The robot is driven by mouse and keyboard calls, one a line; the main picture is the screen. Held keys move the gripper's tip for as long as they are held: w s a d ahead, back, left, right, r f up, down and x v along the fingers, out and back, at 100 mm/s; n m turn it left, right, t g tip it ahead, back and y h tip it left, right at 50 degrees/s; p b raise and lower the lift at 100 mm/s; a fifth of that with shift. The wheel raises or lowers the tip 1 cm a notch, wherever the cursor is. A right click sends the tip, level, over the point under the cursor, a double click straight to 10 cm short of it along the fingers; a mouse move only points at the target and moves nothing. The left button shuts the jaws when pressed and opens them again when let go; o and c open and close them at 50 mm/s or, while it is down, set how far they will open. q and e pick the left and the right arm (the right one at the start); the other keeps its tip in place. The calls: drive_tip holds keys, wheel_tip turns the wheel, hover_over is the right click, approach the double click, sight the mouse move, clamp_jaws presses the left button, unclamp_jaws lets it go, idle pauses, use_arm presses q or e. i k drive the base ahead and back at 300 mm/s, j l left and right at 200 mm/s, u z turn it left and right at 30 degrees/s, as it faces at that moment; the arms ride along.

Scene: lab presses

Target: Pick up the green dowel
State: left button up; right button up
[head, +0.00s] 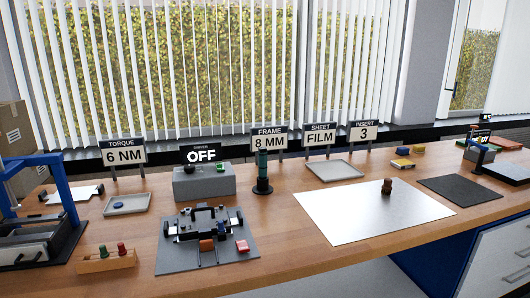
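A small green peg (103,252), which looks like the green dowel, stands upright in a light wooden block (107,263) at the front left of the bench. A red peg (121,249) stands just to its right in the same block. A taller dark green cylinder (262,167) stands on a black base near the middle of the bench. Neither of my grippers shows in the head view.
A blue-framed press (66,190) stands left of the block. A grey fixture plate (206,256) lies to its right. Bare bench surrounds the block.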

sight(104, 254)
drive_tip(key=j+z, duration=0.15)
drive_tip(key=j, duration=0.5)
drive_tip(key=j+z, duration=0.15)
drive_tip(key=j, duration=0.45)
drive_tip(key=k+j+z, duration=0.15)
drive_tip(key=j, duration=0.45)
